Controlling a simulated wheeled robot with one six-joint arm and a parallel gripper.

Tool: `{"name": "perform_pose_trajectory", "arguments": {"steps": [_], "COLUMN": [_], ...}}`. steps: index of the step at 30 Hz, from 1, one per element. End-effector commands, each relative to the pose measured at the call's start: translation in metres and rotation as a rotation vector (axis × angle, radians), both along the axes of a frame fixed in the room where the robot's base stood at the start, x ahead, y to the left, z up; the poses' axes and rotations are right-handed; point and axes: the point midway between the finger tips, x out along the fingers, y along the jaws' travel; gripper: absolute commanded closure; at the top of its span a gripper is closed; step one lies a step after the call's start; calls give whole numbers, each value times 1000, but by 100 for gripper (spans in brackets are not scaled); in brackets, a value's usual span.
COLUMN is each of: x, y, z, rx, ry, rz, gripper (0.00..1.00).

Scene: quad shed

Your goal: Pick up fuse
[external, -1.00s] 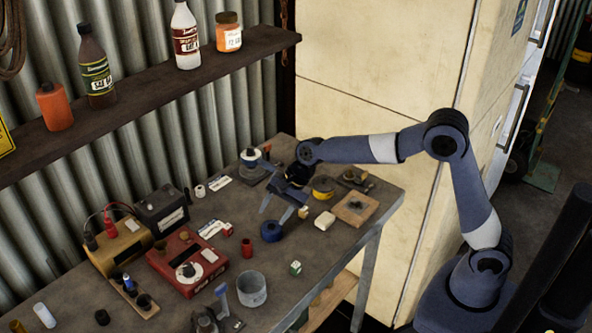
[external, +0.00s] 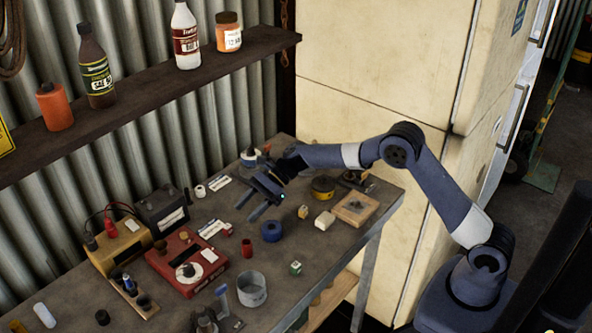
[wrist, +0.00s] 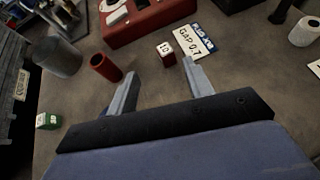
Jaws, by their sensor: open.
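A small red block with a white face marked 10 (wrist: 166,55), which looks like a fuse, lies on the bench just beyond my fingertips in the wrist view. It also shows in the external view (external: 227,230), left of and below the fingers. A green and white block (wrist: 47,121) of similar shape sits to the left, also in the external view (external: 295,268). My gripper (wrist: 159,68) is open and empty, with the red block ahead of the gap between its fingers. In the external view my gripper (external: 245,212) hangs above the bench.
A red cylinder (wrist: 105,67) stands close to the left finger, with a grey cup (wrist: 57,57) beyond it. A GAP 0.7 card (wrist: 194,41) lies right of the red block. A red device (external: 187,262) and blue tape roll (external: 271,231) are on the bench.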

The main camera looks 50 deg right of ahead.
Motion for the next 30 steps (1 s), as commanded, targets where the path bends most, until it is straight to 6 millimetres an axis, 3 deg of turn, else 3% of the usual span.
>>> {"name": "perform_pose_trajectory", "arguments": {"steps": [18, 26, 30], "x": [19, 19, 19], "y": [56, 58, 58], "z": [-35, -36, -36], "rx": [-1, 0, -1], "ry": [0, -1, -1], "rz": [-1, 0, 0], "gripper": [51, 51, 62]}}
